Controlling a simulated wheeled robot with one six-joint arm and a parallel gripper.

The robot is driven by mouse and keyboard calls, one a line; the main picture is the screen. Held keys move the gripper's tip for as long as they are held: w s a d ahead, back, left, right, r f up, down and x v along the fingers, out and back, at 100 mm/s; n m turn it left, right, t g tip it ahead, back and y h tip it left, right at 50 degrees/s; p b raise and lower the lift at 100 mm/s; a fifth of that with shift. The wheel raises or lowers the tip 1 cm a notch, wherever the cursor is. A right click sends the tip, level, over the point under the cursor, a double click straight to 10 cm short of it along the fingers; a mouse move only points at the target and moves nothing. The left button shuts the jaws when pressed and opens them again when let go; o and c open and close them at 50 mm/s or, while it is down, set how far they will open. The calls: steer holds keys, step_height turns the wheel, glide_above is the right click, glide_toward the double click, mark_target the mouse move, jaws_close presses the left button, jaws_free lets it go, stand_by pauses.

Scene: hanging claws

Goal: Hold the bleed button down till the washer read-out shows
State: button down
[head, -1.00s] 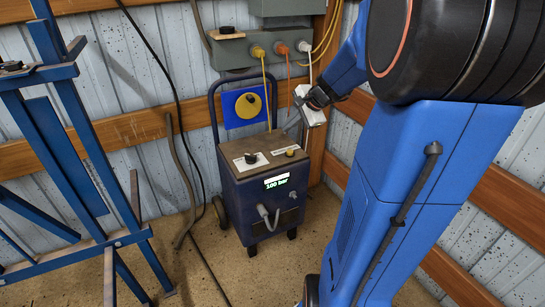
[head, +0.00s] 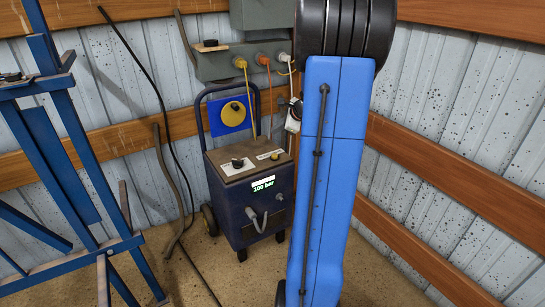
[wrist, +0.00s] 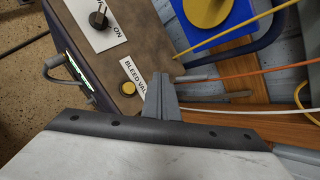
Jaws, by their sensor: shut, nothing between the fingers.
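The pressure washer (head: 238,205) is a dark blue wheeled box with a brown top. Its lit read-out (head: 263,187) shows "100 bar" in green. In the wrist view the bleed button (wrist: 128,88) is a small round yellow cap beside a white "BLEED VAL…" label (wrist: 133,72). My gripper (wrist: 160,84) is shut and empty. Its fingertips appear just right of the button in that view, not over it; their height above the panel is unclear. In the head view my arm hides most of the gripper.
A black knob (wrist: 98,19) sits on an "ON" plate. Yellow and orange cables run from the wall sockets (head: 262,60) close by the washer. A yellow disc (head: 233,114) on a blue plate stands behind it. A blue metal rack (head: 75,170) is at left.

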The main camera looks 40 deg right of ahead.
mark_target(277, 156)
steer(key=shift+f, duration=0.15)
steer(key=shift+f, duration=4.3)
steer(key=shift+f, duration=0.1)
steer(key=shift+f, duration=0.3)
steer(key=shift+f, duration=0.55)
stand_by(0.8)
stand_by(1.1)
steer(key=shift+r, duration=1)
